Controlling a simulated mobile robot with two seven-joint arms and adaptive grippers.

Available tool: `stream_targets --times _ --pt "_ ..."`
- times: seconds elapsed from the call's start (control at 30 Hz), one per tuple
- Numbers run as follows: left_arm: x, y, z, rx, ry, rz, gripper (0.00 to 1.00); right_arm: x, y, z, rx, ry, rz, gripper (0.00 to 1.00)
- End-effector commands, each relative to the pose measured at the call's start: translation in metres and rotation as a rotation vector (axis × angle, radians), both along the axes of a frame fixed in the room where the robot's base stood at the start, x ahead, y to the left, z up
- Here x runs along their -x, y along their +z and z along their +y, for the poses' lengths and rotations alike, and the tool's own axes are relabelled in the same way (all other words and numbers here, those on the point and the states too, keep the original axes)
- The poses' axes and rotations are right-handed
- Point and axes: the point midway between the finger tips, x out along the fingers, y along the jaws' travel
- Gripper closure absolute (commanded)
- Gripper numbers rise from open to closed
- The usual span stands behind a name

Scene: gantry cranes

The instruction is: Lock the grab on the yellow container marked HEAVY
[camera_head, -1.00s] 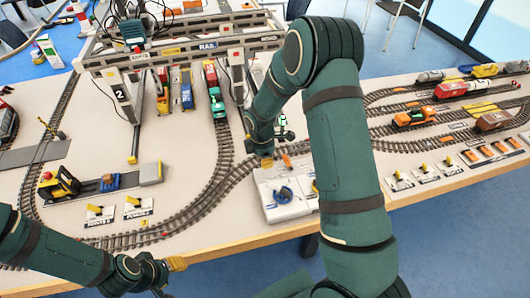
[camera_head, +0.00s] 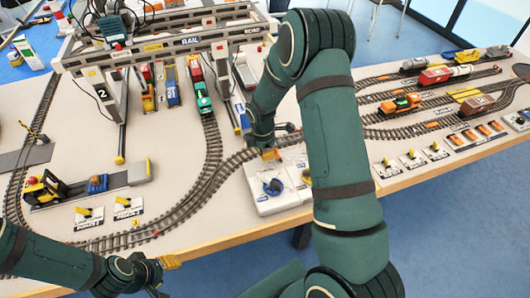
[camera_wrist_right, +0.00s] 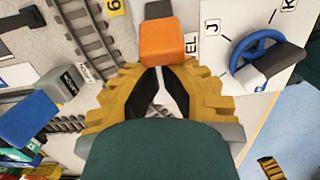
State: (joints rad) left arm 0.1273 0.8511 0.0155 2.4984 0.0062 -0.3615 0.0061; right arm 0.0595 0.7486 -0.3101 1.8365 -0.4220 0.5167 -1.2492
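My right gripper (camera_wrist_right: 162,85) is at the back of a white control box (camera_head: 264,206) with a blue wheel (camera_head: 273,187). In the right wrist view, an orange block-shaped knob (camera_wrist_right: 162,42) lies at its yellow fingertips; the knob overlaps the tips, so I cannot tell whether they grip it. The blue wheel (camera_wrist_right: 262,55) is to the right.
A blue wagon (camera_head: 172,88) and a green train (camera_head: 201,92) stand under the crane. More trains (camera_head: 400,104) and levers (camera_head: 410,158) are at right. My right arm hides part of the table.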

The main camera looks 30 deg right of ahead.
Motion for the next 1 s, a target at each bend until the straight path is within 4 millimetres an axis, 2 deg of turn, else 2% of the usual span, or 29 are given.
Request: stream_targets --times 0.47,1.0 --pt "-0.002 0.005 0.000 0.000 0.002 -0.003 0.53 0.002 0.007 -0.010 -0.121 -0.007 -0.032 1.00" --pt "-0.002 0.005 0.000 -0.001 0.004 -0.005 0.53 0.008 0.018 -0.035 -0.479 -0.009 -0.118 1.00"
